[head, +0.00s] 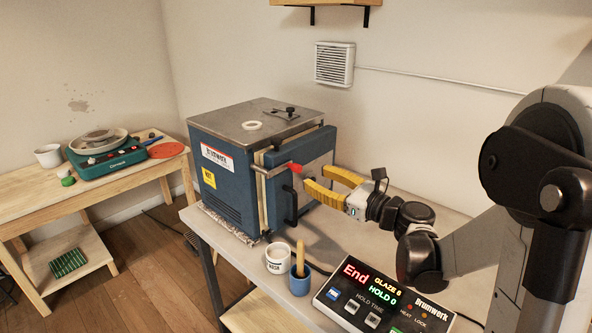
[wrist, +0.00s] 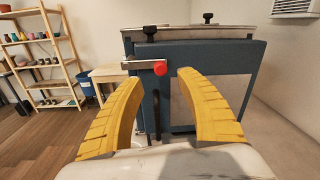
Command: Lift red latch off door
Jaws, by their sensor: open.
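The red latch (head: 295,167) is a red-ended handle on a metal bar across the front edge of the blue kiln (head: 226,182). In the wrist view the red knob (wrist: 160,68) shows at the right end of the bar, above and between my fingers. The kiln door (head: 316,172) looks closed or nearly so, with a dark vertical handle (head: 290,205) below the latch. My gripper (head: 322,183) has yellow fingers, open and empty, in front of the door and just right of the latch. In the wrist view my gripper (wrist: 162,78) faces the latch, apparently not touching it.
A controller box (head: 380,298), a white cup (head: 278,258) and a blue cup (head: 300,280) with a wooden tool stand on the kiln table. A wooden bench (head: 40,202) with a teal wheel (head: 108,158) is at left. A shelf (wrist: 45,60) shows in the wrist view.

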